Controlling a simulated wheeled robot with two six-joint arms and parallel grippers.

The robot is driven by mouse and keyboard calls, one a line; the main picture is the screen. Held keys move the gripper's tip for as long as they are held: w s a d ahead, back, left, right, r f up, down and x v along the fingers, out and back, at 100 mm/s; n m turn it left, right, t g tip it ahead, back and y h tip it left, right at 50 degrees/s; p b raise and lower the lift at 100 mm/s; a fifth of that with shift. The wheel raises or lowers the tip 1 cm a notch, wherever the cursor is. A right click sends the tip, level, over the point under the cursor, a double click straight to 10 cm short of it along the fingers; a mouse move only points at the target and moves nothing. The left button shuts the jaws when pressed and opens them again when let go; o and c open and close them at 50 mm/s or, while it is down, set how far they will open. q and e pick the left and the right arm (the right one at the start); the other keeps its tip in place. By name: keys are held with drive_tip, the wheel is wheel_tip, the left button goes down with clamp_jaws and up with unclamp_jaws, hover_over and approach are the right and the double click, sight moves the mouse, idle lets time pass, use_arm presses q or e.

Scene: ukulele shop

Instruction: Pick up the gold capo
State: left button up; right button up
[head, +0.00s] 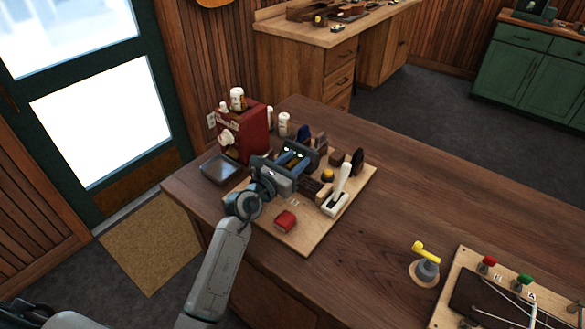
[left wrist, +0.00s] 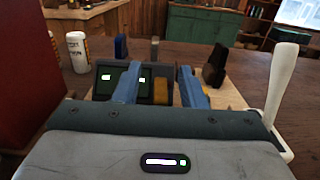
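A small gold block (left wrist: 161,91), which looks like the gold capo, shows in the left wrist view, beyond and between the two blue fingers of my left gripper (left wrist: 159,68). The fingers are apart, with clear space between them, and neither is seen touching it. In the head view, my left gripper (head: 296,157) is over the back part of a light wooden board (head: 298,235). A small yellow-gold item (head: 328,175) lies on the board just right of the gripper; I cannot tell for sure that it is the same piece. My right gripper is not in view.
A red box (head: 243,132) and a grey tray (head: 221,169) are to the left. The middle of the table is clear.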

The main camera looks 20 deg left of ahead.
use_arm(q)
drive_tip(key=shift+w+d+f, duration=0.1)
drive_tip(key=shift+w+d, duration=0.15)
drive_tip(key=shift+w, duration=0.4)
drive_tip(key=shift+s, duration=0.1)
drive_tip(key=shift+c, duration=1.3)
clamp_jaws()
